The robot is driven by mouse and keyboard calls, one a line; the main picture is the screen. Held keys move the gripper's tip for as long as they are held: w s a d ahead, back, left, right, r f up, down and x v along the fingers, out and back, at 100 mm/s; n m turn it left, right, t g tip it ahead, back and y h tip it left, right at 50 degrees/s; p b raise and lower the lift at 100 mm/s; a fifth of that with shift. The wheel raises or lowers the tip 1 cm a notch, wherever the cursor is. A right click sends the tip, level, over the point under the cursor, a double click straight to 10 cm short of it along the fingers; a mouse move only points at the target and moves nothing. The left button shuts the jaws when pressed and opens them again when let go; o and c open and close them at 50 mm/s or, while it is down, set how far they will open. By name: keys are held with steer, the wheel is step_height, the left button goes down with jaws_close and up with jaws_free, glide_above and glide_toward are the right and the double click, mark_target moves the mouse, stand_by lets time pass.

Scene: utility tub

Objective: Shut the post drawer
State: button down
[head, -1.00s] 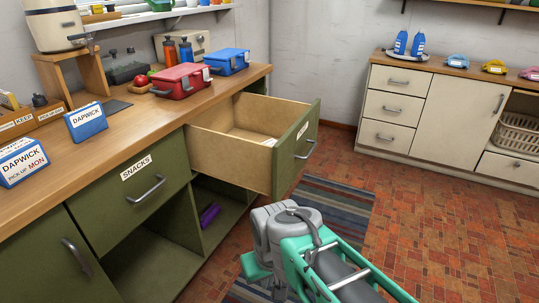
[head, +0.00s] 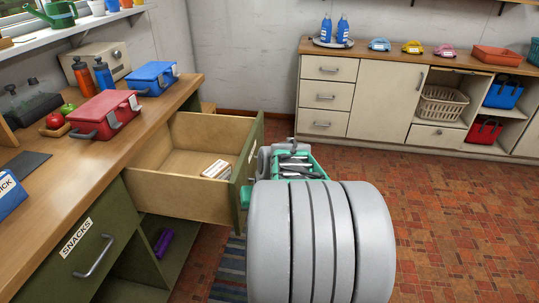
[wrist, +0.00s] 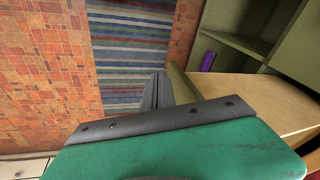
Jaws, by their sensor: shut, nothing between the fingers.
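The post drawer (head: 170,194) stands pulled well out of the green counter in the head view, a pale wooden box with an olive front (head: 240,192). A small pale stack with dark lines (head: 216,169) lies inside it. In the head view my arm hides most of the gripper, which is on the outer side of the drawer front.
The snacks drawer (head: 92,250) is shut. A purple object (head: 162,243) lies in the open shelf below. Red (head: 104,115) and blue (head: 153,79) boxes stand on the counter. A striped rug (wrist: 135,50) covers the floor under my gripper. Cream cabinets (head: 380,100) stand across the room.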

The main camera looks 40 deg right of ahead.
steer(key=w+d+r+m+t+p, duration=0.15)
steer(key=d+r, duration=0.25)
steer(key=d, duration=0.5)
steer(key=d+r+m+t+p, duration=0.1)
steer(key=d+r+t+p, duration=0.15)
steer(key=d, duration=0.75)
steer(key=w+a+f+b, duration=0.1)
steer(key=w+a+f, duration=0.1)
steer(key=w+f, duration=0.4)
steer(key=w, duration=0.3)
steer(key=shift+w+a+t+h, duration=0.2)
steer(key=shift+a+t+h, duration=0.1)
steer(key=shift+h, duration=0.1)
steer(key=shift+w+f, duration=0.1)
